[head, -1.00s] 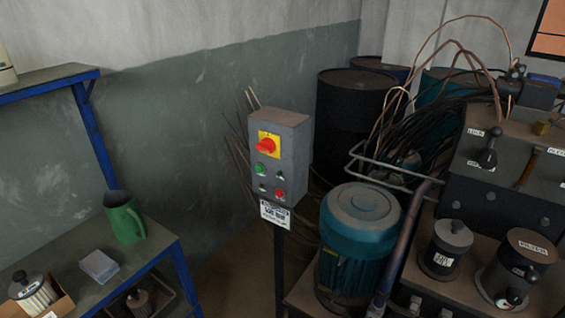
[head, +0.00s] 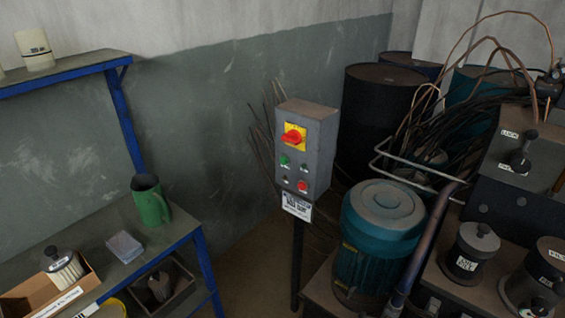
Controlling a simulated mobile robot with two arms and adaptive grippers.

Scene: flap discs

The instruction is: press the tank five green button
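A grey control box (head: 318,148) stands on a dark post near the middle of the head view. Its front has a red rotary switch on a yellow plate (head: 294,137). Below that are a green button (head: 284,161) on the left and a red button (head: 302,186) lower right, with small dark fittings beside them. A white label (head: 297,207) hangs under the box; its print is too small to read, so I cannot tell which tank it names. Neither of my grippers is in view.
A teal motor-like cylinder (head: 382,215) stands right of the post, with a pipe and dark machine beside it. A blue-framed bench (head: 165,240) at the left holds a green jug (head: 150,201) and a cardboard box (head: 75,290). Bare floor (head: 250,262) shows between bench and post.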

